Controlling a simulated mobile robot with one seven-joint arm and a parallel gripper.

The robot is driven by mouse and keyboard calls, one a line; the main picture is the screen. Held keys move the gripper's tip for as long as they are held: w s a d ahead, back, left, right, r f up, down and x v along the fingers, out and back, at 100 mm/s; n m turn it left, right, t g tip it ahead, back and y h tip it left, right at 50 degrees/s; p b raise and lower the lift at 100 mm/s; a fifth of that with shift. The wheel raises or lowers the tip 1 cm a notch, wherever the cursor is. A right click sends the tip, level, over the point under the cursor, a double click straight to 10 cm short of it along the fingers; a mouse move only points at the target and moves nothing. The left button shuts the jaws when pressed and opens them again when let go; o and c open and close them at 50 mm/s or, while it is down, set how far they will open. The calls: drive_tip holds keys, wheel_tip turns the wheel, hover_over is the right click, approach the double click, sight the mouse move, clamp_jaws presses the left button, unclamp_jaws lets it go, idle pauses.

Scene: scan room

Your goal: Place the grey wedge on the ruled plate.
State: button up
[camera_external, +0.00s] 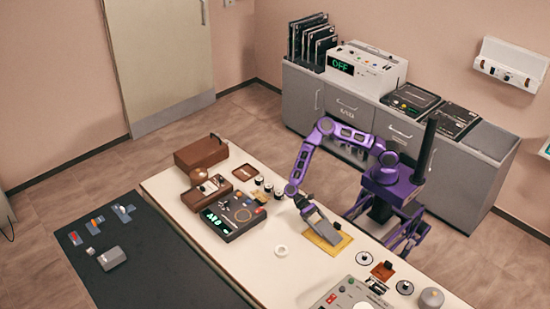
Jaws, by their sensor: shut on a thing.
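The grey wedge (323,230) is a long grey piece at the middle of the white table. My gripper (305,204) is shut on its upper left end. The wedge is tilted, sloping down to the right. It overlaps the yellow plate (343,244), which seems to be the ruled plate; its ruling is too small to make out. The wedge hides much of the plate. I cannot tell whether the wedge touches the plate or hangs just above it.
A white ring (281,252) lies left of the plate. A dark instrument box (234,217) and several small jars stand farther left. Round discs (364,258) and a grey device (350,296) are at the right. A dark mat (150,270) carries a grey block (111,258).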

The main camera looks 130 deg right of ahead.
drive_tip(key=o, duration=1.2)
drive_tip(key=shift+c, duration=0.2)
drive_tip(key=p+v, duration=0.1)
drive_tip(key=v, duration=1.1)
drive_tip(key=shift+f, duration=0.1)
